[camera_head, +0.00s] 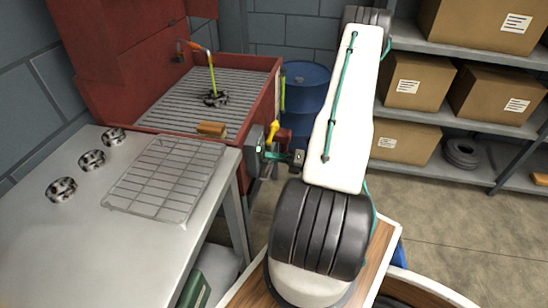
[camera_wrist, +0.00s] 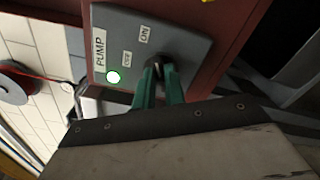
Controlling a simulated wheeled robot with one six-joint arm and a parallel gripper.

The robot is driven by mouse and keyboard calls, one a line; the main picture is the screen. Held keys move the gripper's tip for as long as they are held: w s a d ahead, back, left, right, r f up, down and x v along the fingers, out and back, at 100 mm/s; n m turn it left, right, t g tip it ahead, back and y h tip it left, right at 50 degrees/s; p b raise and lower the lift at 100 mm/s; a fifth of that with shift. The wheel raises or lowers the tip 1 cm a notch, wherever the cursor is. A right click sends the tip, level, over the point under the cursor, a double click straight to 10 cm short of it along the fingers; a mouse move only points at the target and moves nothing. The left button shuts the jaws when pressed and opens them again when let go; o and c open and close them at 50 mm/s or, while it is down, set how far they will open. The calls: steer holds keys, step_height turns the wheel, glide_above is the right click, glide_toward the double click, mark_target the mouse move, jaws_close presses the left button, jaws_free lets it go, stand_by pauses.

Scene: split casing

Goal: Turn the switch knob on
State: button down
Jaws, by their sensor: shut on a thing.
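In the head view my gripper (camera_head: 274,156) reaches the box from the right.
A yellow-green stream (camera_head: 212,80) runs from an orange-tipped spout (camera_head: 198,47) onto a metal part (camera_head: 215,98) in the red basin (camera_head: 262,66). A brown block (camera_head: 211,129) lies near its front. A steel table (camera_head: 130,240) holds a wire rack (camera_head: 168,180) and metal parts. A blue drum (camera_head: 305,90) stands behind.

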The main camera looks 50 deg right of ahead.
steer(key=c, duration=1.5)
jaws_free()
steer(key=shift+o, duration=0.2)
steer(key=v, duration=0.7)
steer(key=shift+s+d, duration=0.15)
steer(key=shift+s, duration=0.2)
